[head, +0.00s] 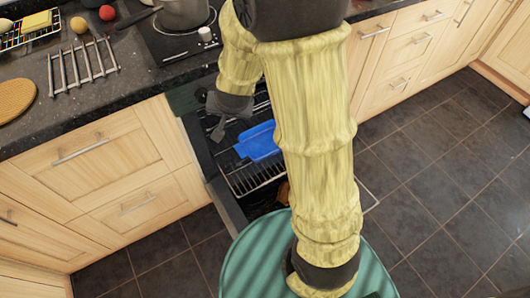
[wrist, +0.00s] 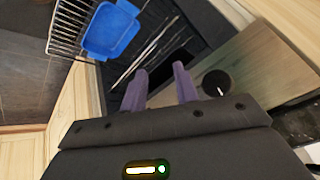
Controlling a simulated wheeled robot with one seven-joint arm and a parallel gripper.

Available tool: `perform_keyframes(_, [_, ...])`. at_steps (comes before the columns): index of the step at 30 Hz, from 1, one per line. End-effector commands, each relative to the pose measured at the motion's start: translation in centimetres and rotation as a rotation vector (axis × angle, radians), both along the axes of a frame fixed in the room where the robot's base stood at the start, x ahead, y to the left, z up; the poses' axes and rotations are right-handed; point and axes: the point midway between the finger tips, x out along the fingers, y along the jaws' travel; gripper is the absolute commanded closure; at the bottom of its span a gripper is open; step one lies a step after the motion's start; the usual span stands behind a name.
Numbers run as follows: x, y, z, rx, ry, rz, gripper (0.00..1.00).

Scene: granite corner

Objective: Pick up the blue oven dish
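The blue oven dish (head: 259,142) rests on the wire rack of the open oven in the head view, partly hidden behind my arm. In the wrist view the blue oven dish (wrist: 110,32) is at the upper left, on the rack (wrist: 68,24). My gripper (wrist: 160,77) shows two purple fingers, apart with nothing between them. It is off to one side of the dish and not touching it. In the head view my gripper (head: 217,125) is small and dark, to the upper left of the dish, near the oven's left side.
The oven rack (head: 250,177) is pulled out over the lowered oven door. Wooden cabinets (head: 100,165) flank the oven. The granite counter above holds a pot (head: 184,12), a metal trivet (head: 82,66) and a round wooden board (head: 14,99). Open tiled floor (head: 440,180) lies to the right.

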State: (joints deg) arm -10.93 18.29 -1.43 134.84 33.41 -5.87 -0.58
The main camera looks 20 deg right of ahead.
Motion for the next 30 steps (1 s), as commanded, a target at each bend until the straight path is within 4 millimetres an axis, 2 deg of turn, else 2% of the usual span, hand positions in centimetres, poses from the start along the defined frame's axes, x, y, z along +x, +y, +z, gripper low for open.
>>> perform_keyframes(1, [0.6,0.3,-2.8,0.002,-0.010,-0.019,0.70])
perform_keyframes(9, [3.9,1.1,-9.2,0.006,-0.085,-0.167,0.70])
perform_keyframes(14, [6.2,1.4,-11.2,-0.015,-0.149,-0.313,0.70])
perform_keyframes(19, [7.6,1.4,-14.6,-0.073,-0.214,-0.486,0.70])
perform_keyframes(23, [7.5,1.2,-18.2,-0.162,-0.268,-0.654,0.70])
perform_keyframes(25, [6.8,1.1,-20.3,-0.230,-0.296,-0.752,0.70])
perform_keyframes(30, [3.2,1.0,-24.6,-0.424,-0.355,-0.971,0.70])
